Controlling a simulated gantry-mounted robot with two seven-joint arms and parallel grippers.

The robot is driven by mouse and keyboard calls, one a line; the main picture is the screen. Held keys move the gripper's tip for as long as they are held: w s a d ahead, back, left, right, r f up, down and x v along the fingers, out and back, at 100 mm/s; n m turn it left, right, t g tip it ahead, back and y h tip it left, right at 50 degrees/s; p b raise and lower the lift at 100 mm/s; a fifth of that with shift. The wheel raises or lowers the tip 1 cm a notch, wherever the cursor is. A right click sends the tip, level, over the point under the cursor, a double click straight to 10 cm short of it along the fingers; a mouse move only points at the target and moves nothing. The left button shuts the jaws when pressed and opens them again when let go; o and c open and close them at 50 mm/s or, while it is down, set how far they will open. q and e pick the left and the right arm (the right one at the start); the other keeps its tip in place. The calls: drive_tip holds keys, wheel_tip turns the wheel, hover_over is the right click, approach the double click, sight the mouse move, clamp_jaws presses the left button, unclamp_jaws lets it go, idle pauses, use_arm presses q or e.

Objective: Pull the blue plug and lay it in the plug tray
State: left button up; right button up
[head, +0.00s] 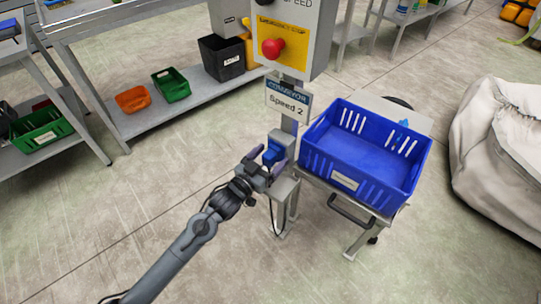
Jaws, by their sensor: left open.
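The blue plug (272,153) sits at the grey socket box on the post below the "Speed 2" sign. My left gripper (267,160) comes in from the lower left. Its fingers are open, one on each side of the plug, and I cannot tell whether they touch it. The plug's lower part is partly hidden by the gripper. A large blue crate (343,181) with a label stands just right of the post. The label is too small to read, so I cannot tell whether this is the plug tray. My right gripper is not in view.
A control box with a red button (272,47) is above the socket, with the "Speed 2" sign (287,101) below it. The crate rests on a metal cart (354,207). A shelf with bins (172,84) is at the upper left. A pale sack (497,150) is at right.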

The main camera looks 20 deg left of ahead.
sight(265, 163)
use_arm(q)
drive_tip(key=shift+c, duration=0.4)
clamp_jaws()
drive_tip(key=shift+s+r+p, duration=0.1)
drive_tip(key=shift+s+p, duration=0.05)
drive_tip(key=shift+p, duration=0.15)
drive_tip(key=shift+p+v, duration=0.35)
drive_tip(key=shift+v, duration=0.45)
drive_tip(key=shift+s+a+p, duration=0.15)
drive_tip(key=shift+s+p, duration=0.2)
drive_tip(key=shift+p+v, duration=0.95)
drive_tip(key=shift+v, duration=0.55)
drive_tip(key=shift+s, duration=0.15)
